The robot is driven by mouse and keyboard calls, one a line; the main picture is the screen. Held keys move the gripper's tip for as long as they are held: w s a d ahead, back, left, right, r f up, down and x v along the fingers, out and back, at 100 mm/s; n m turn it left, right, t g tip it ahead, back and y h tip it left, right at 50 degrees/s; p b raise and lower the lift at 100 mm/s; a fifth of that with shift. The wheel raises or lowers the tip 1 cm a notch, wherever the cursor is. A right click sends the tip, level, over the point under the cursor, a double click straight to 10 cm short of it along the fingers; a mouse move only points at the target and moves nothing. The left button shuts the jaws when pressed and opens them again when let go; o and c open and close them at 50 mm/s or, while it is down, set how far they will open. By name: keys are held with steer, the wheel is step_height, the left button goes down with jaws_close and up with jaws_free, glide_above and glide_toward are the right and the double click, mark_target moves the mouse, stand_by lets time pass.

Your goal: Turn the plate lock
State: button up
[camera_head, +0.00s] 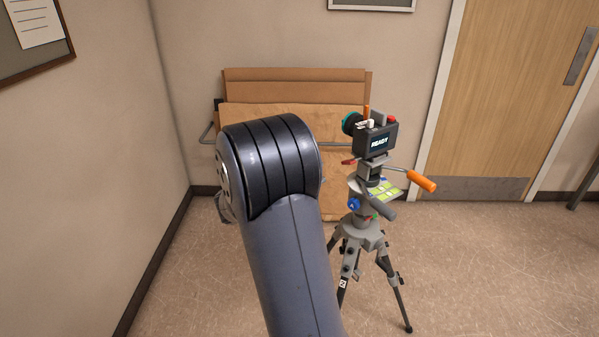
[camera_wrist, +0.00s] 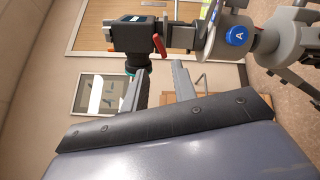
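The plate lock appears to be the small red lever (camera_head: 349,161) under the camera on the tripod head. It also shows in the wrist view (camera_wrist: 159,45), beside the camera body. The black camera (camera_head: 376,139) reads "READY" and stands upright on the tripod (camera_head: 363,238). My gripper (camera_wrist: 156,77) shows two grey fingers with a gap between them. It is open and empty. The red lever appears just beyond the fingertips, between them in the picture; I see no contact. In the head view my arm hides the gripper.
A blue knob marked A (camera_head: 354,204) and an orange-tipped pan handle (camera_head: 422,181) stick out from the tripod head. A rack with brown boards (camera_head: 290,90) stands against the back wall. A wooden door (camera_head: 515,90) is at right. Floor around the tripod is clear.

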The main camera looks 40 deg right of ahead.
mark_target(345, 163)
steer(key=d, duration=0.2)
steer(key=d+p, duration=0.1)
steer(key=d, duration=0.1)
steer(key=s+d+p, duration=0.1)
steer(key=d, duration=0.1)
steer(key=shift+d+r, duration=0.1)
steer(key=shift+d, duration=0.5)
steer(key=shift+d, duration=0.1)
steer(key=shift+d+b, duration=0.2)
steer(key=shift+b, duration=0.2)
jaws_close()
